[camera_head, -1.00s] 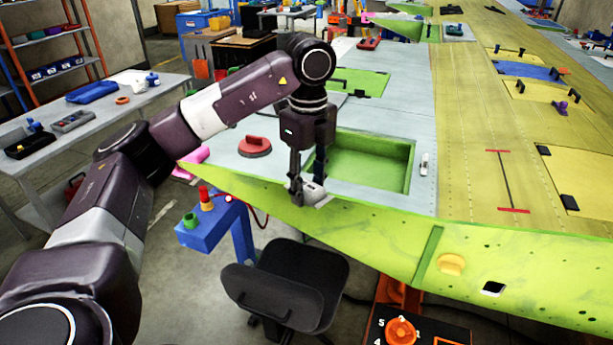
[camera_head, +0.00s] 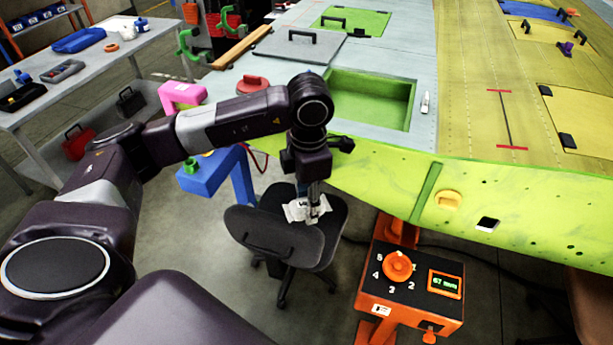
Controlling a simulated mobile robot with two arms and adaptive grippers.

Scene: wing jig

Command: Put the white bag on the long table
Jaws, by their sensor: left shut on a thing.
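The white bag (camera_head: 296,211) hangs in my left gripper (camera_head: 314,212), in front of the green edge of the wing and over the black chair's seat. The gripper is shut on the bag and partly hides it; whether the bag touches the chair I cannot tell. A long grey table (camera_head: 32,108) stands at the upper left, well away from the gripper. My right gripper is out of view.
The table holds a blue tray (camera_head: 79,40), a grey case (camera_head: 62,71) and a black bin (camera_head: 22,97), with bare top between. A black chair (camera_head: 275,232), a blue stand (camera_head: 213,173) and an orange control box (camera_head: 410,286) stand near the wing (camera_head: 390,182).

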